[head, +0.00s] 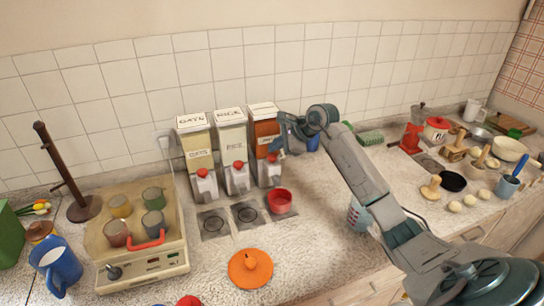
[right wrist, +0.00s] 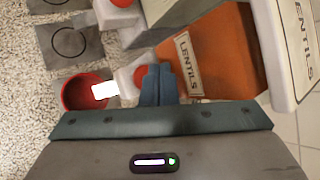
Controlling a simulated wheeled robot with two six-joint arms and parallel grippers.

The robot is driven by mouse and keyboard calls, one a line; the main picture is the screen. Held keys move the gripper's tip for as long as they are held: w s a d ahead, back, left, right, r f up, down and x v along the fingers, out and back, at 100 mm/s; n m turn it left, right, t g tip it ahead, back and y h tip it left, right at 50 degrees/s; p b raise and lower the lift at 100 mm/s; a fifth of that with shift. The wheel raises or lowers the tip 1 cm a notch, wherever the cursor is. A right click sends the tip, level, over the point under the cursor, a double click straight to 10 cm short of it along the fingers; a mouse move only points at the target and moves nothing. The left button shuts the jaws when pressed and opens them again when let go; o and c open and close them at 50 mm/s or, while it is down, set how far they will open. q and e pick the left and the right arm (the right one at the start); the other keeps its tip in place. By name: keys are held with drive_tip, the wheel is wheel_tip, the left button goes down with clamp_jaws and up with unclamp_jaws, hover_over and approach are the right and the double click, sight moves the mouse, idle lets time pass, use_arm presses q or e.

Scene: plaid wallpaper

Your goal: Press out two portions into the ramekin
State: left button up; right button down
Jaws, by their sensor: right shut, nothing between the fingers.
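Three dispensers stand against the tiled wall, labelled OATS (head: 194,140), RICE (head: 231,134) and LENTILS. The lentils dispenser (head: 264,130) has an orange-brown fill, and its label reads clearly in the right wrist view (right wrist: 188,62). A red ramekin (head: 280,201) stands in front of its white base, and it also shows in the right wrist view (right wrist: 72,94). My right gripper (head: 277,150) is shut and empty at the lentils dispenser's red button (right wrist: 143,76). Its fingertips (right wrist: 158,80) overlap the button; I cannot tell whether they touch. The ramekin's contents are unclear. My left gripper is out of view.
Dark square pads (head: 213,222) lie before the other dispensers. An orange lid (head: 250,268) lies in front. A cream cooker (head: 140,240) with several cups and a blue jug (head: 56,268) stand left. A patterned cup (head: 358,214) is beside my right arm.

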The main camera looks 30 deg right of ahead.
sight(275, 157)
idle(0.8)
drive_tip(key=shift+f+b, duration=0.4)
drive_tip(key=shift+b, duration=0.2)
drive_tip(key=shift+f+b, duration=0.7)
idle(0.6)
drive_tip(key=shift+r, duration=0.1)
drive_tip(key=shift+r+p, duration=0.4)
drive_tip(key=shift+r, duration=0.65)
drive_tip(key=shift+r+p, duration=1.1)
drive_tip(key=shift+r, duration=1.4)
idle(0.7)
